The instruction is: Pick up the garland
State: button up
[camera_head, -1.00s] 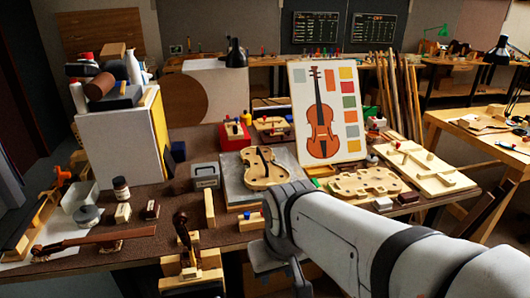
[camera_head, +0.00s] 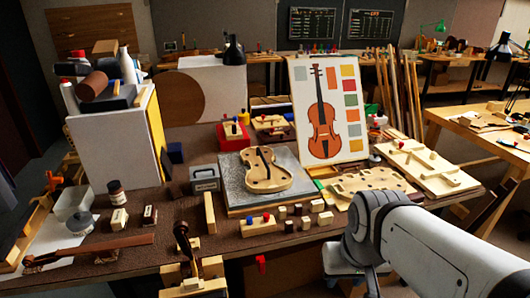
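I cannot make out a garland in the head view. My arm comes in from the lower right, and its wrist is in front of the bench's front edge. My gripper (camera_head: 352,278) points down near the bottom of the picture, mostly hidden by the wrist. Its fingers cannot be told apart, and nothing is seen held in it.
The brown workbench (camera_head: 150,200) is crowded. It bears a violin body (camera_head: 263,172) on a grey slab, a violin picture board (camera_head: 329,110), a white cabinet (camera_head: 115,140), small blocks (camera_head: 317,206) and a toolbox (camera_head: 205,179). Another bench (camera_head: 465,125) stands at right.

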aim_at(264, 177)
jog(key=u, duration=0.05)
jog(key=i, duration=1.5)
jog(key=z, duration=0.05)
